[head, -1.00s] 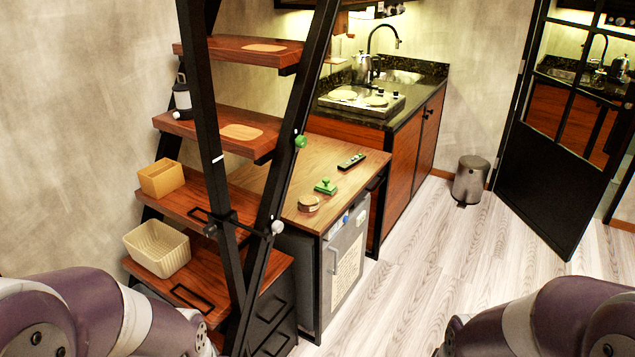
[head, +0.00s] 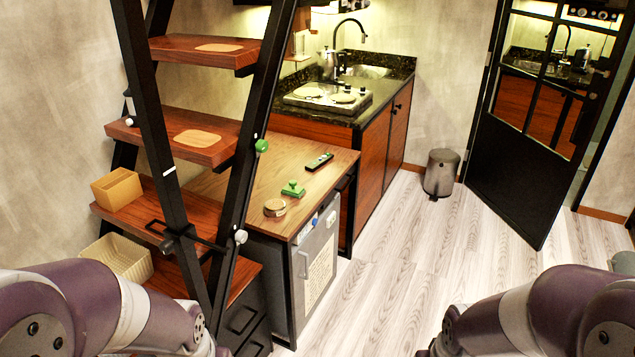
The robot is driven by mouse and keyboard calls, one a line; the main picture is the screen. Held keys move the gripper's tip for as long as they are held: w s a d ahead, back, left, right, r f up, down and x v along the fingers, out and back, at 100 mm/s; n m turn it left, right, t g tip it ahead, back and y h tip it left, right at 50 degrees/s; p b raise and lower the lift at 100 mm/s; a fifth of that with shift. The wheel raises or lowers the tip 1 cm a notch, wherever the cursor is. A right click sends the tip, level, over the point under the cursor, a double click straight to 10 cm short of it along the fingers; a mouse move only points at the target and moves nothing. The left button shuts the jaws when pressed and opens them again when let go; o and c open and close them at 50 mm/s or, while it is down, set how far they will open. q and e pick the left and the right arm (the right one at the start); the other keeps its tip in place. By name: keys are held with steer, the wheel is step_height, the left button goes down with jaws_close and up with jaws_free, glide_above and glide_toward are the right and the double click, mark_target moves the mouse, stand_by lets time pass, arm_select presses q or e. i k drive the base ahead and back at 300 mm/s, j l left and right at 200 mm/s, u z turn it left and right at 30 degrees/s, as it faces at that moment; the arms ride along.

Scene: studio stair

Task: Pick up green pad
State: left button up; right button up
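A small green pad (head: 292,188) with a knob-like top lies on the wooden counter (head: 235,182) above the small fridge, right of the stair frame. A round tan tin (head: 274,207) sits just in front of it and a dark remote (head: 319,161) lies behind it to the right. Both of my arms reach in at the lower corners, well short of the counter. Neither gripper shows in the head view, so their state is hidden.
The black stair frame (head: 237,190) with wooden treads (head: 190,137) stands left of the counter. A tan box (head: 117,188) and a cream basket (head: 118,257) sit on lower treads. The pale floor (head: 400,270) is clear up to the grey bin (head: 441,173).

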mark_target(291, 189)
steer(key=i+l+z, duration=0.4)
steer(key=i, duration=0.55)
steer(key=i+z, duration=0.45)
steer(key=i, duration=0.5)
steer(key=i+u, duration=0.75)
steer(key=i+l+u, duration=0.35)
steer(key=i+j+u, duration=0.15)
steer(key=u, duration=0.3)
steer(key=i+u, duration=0.6)
steer(key=u, duration=0.3)
